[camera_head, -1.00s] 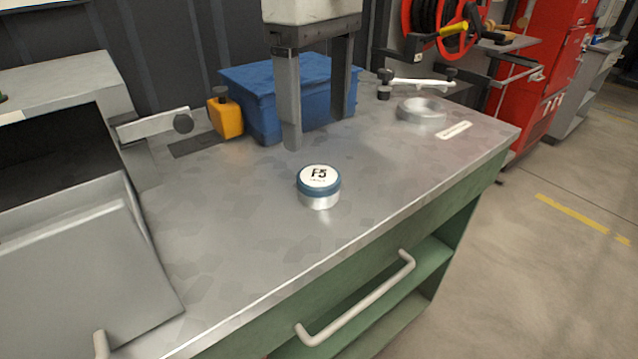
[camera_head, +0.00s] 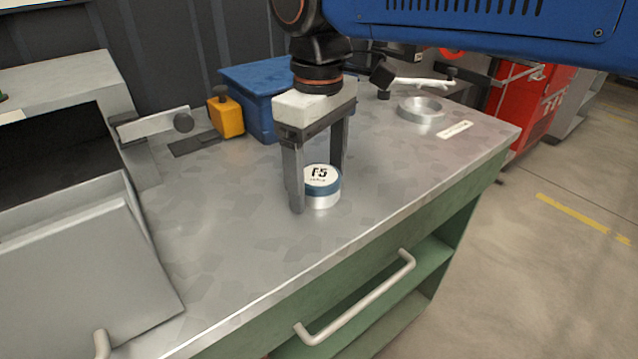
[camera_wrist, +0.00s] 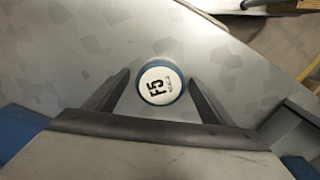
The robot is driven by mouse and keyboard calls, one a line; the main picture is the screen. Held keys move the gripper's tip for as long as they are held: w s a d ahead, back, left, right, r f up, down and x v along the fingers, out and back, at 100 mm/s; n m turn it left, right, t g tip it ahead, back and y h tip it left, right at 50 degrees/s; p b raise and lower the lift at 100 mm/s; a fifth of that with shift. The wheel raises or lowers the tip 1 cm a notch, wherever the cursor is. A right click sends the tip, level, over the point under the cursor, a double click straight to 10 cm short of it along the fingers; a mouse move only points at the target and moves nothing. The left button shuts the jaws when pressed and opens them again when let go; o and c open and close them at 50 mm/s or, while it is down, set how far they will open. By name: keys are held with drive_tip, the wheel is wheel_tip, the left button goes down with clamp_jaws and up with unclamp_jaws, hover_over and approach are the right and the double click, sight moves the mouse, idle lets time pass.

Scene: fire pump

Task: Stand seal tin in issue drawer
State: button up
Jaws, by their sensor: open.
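The seal tin (camera_head: 321,187) is a small round tin with a white lid marked F5, a blue rim and a silver body. It stands upright on the metal bench top. My gripper (camera_head: 318,198) is open and pointing down at the tin, with one finger in front of its left side and the other behind it. In the wrist view the tin (camera_wrist: 160,83) lies between the two fingertips (camera_wrist: 158,82), with a gap visible on each side.
A blue bin (camera_head: 262,95) and a yellow block (camera_head: 226,117) stand behind my gripper. A metal ring (camera_head: 422,110) and a white label (camera_head: 455,130) lie at the right. A grey open-fronted box (camera_head: 60,130) stands at the left. The bench front is clear.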

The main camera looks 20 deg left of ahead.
sight(317, 175)
drive_tip(key=c, duration=1.4)
drive_tip(key=shift+o, duration=0.2)
wheel_tip(317, 175, up, 10)
drive_tip(key=shift+f, duration=0.1)
drive_tip(key=shift+s, duration=0.1)
